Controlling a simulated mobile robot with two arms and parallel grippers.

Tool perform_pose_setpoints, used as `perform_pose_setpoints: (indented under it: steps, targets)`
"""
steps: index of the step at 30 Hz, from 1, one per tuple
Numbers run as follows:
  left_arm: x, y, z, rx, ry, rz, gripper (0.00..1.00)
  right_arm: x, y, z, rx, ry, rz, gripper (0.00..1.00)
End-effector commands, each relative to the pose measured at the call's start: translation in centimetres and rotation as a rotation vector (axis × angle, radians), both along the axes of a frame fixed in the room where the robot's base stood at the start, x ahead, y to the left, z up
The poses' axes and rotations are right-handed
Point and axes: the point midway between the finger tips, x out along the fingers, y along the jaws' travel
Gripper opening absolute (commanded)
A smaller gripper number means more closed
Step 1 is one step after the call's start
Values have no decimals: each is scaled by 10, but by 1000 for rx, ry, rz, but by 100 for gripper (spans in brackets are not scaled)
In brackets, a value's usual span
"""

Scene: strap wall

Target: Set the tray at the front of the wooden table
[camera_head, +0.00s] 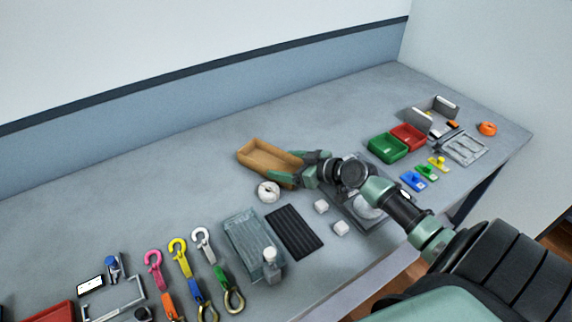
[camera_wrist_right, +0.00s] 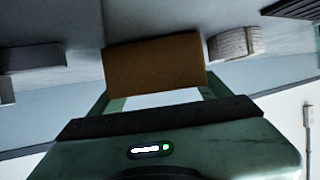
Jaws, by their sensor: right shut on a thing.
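The tray, an open tan-brown box (camera_head: 262,153), is at the middle of the grey bench, toward the back. My right gripper (camera_head: 296,166) is shut on its right end, with a green finger on each side. In the right wrist view the brown tray (camera_wrist_right: 155,62) fills the space between the fingers (camera_wrist_right: 155,92). I cannot tell whether the tray touches the surface. The bench surface (camera_head: 130,170) looks grey, not wooden. My left gripper is not in view.
A white roll (camera_head: 268,191) lies just in front of the tray. A black ribbed mat (camera_head: 294,232) and a clear grey box (camera_head: 246,243) are nearer. Green (camera_head: 388,148) and red (camera_head: 408,136) bins stand to the right. Coloured hooks (camera_head: 180,254) lie left. The bench's back left is clear.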

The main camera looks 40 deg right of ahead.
Motion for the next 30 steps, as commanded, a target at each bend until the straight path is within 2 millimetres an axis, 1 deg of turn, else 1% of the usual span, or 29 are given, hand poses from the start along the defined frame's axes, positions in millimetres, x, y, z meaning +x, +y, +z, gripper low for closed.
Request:
perform_pose_setpoints:
  steps: [7, 8, 9, 10, 17, 22, 26, 30]
  targets:
    - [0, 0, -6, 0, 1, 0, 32, 0, 0, -4, -1, 0, 0, 38]
    - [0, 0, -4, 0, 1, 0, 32, 0, 0, -2, -1, 0, 0, 86]
    - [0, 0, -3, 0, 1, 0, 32, 0, 0, -2, -1, 0, 0, 97]
    - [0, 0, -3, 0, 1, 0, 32, 0, 0, -2, -1, 0, 0, 100]
    - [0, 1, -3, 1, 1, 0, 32, 0, 0, -2, 0, 1, 1, 100]
    - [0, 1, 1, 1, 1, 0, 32, -2, -1, 2, 0, 1, 0, 100]
    - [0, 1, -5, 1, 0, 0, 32, -19, -7, 5, -3, 3, 1, 100]
    - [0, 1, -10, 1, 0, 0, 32, -44, -15, 15, -4, 3, 1, 100]
